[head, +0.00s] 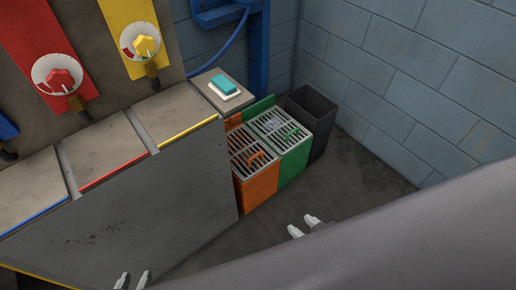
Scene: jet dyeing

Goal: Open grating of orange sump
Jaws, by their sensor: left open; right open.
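The orange sump (258,189) stands on the floor right of the grey counter. Its slatted metal grating (243,148) lies flat over its top, closed, with an orange handle (255,159) on it. My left gripper (131,281) shows at the bottom edge, in front of the counter, open and empty, with only its fingertips in view. My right gripper (305,225) is open and empty above the floor, in front and to the right of the orange sump, apart from it. My own arm hides the lower right and part of the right gripper.
A green sump (293,164) with a closed grating and green handle adjoins the orange one. A dark open bin (321,118) stands behind it, near the block wall (430,75). The counter (130,200) blocks the left. Bare floor (355,180) lies right of the sumps.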

